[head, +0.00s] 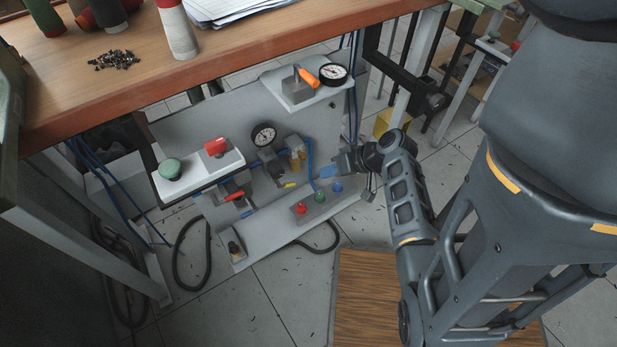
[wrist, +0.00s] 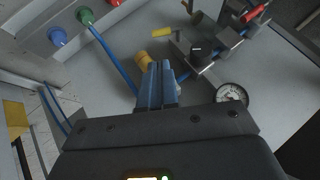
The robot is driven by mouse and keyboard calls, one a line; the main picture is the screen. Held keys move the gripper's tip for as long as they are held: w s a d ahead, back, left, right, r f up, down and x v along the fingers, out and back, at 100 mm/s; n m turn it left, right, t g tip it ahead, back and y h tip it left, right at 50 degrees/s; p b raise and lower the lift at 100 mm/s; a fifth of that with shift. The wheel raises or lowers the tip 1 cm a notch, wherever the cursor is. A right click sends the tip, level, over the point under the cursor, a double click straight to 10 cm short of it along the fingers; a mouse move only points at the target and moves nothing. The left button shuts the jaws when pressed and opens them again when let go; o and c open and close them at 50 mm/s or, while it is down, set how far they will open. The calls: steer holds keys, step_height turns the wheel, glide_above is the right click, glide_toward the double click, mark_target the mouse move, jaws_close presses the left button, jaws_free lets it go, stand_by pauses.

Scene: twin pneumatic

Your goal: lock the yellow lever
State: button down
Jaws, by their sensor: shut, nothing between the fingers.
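The yellow lever (head: 290,185) is a small handle on the grey panel, below the brass-yellow filter bowl. In the wrist view the yellow lever (wrist: 162,33) lies beyond my fingertips, with a visible gap. My gripper (head: 328,172) is at the right side of the panel, to the right of the lever and apart from it. In the wrist view my gripper's blue fingers (wrist: 160,80) are together with nothing between them. They point toward the filter bowl (wrist: 143,60) and the lever.
A red lever (head: 235,196) sits left of the yellow one. Red, green and blue knobs (head: 319,197) stand on the lower ledge. A gauge (head: 264,135) and a blue hose (head: 309,160) are close by.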

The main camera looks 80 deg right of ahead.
mark_target(292, 185)
steer(key=b+x, duration=0.2)
steer(key=x, duration=1.1)
steer(key=shift+w+f, duration=0.2)
steer(key=shift+f, duration=0.05)
steer(key=shift+f, duration=0.1)
steer(key=shift+f+b, duration=0.1)
steer(key=shift+b, duration=0.4)
steer(key=shift+f+t+y, duration=0.15)
steer(key=shift+t+y, duration=0.15)
steer(key=f+m+t+y+b, duration=0.1)
steer(key=t+b, duration=0.1)
steer(key=b, duration=0.2)
steer(key=f+m+t+y+b, duration=0.1)
steer(key=t+b, duration=0.2)
steer(key=f+m+t+y+b, duration=0.1)
steer(key=m+t+b, duration=0.1)
steer(key=b, duration=0.2)
steer(key=shift+w+a+f+b, duration=0.25)
steer(key=shift+w+a+b, duration=0.05)
steer(key=shift+w+a, duration=0.1)
